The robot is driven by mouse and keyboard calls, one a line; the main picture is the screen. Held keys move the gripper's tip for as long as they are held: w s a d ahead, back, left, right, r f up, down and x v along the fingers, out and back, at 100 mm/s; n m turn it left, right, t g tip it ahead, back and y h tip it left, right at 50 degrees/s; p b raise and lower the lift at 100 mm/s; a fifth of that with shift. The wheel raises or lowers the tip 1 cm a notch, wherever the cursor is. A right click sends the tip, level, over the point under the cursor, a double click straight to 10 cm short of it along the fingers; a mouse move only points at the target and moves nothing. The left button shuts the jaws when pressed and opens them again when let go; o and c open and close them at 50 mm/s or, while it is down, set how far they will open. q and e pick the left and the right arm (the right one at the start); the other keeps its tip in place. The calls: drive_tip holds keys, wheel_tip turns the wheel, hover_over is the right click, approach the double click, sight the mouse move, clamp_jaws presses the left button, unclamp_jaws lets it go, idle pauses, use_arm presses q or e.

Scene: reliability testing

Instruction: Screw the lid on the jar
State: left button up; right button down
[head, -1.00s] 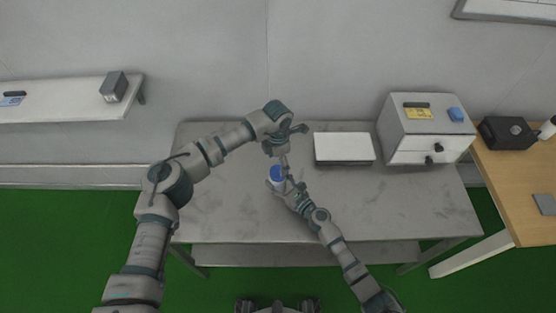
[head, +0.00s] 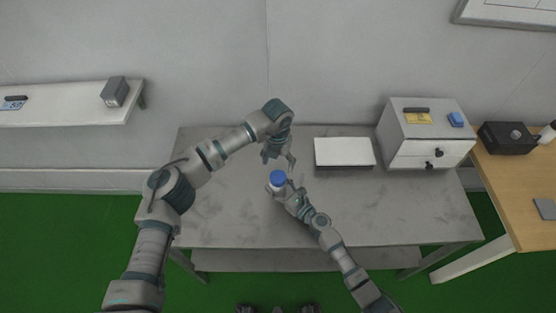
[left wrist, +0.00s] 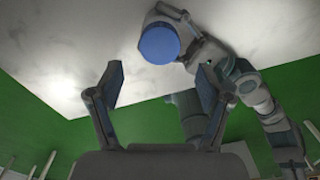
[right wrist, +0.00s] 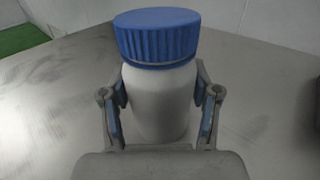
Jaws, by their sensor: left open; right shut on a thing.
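The white jar (right wrist: 160,105) stands upright on the grey table, with the blue lid (right wrist: 157,38) on its mouth. I cannot tell how tightly the lid sits; a thin grey line shows under its rim. My right gripper (right wrist: 161,110) is shut on the jar's body, one finger on each side. In the head view the blue lid (head: 278,178) tops the jar at the table's middle. My left gripper (head: 279,158) is open and empty, just behind and above the lid, not touching it. In the left wrist view the lid (left wrist: 159,43) shows beyond the open fingers.
A white flat box (head: 343,152) lies on the grey table (head: 420,205), right of the jar. A white drawer cabinet (head: 428,132) stands at the back right. A wooden table (head: 515,195) adjoins on the right. The grey table's left side is clear below my left arm.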

sight(278, 176)
use_arm(q)
wheel_tip(278, 176, down, 7)
drive_tip(key=shift+f, duration=0.1)
idle(0.3)
drive_tip(key=c, duration=1.2)
drive_tip(key=shift+m, duration=0.6)
drive_tip(key=o, duration=1.4)
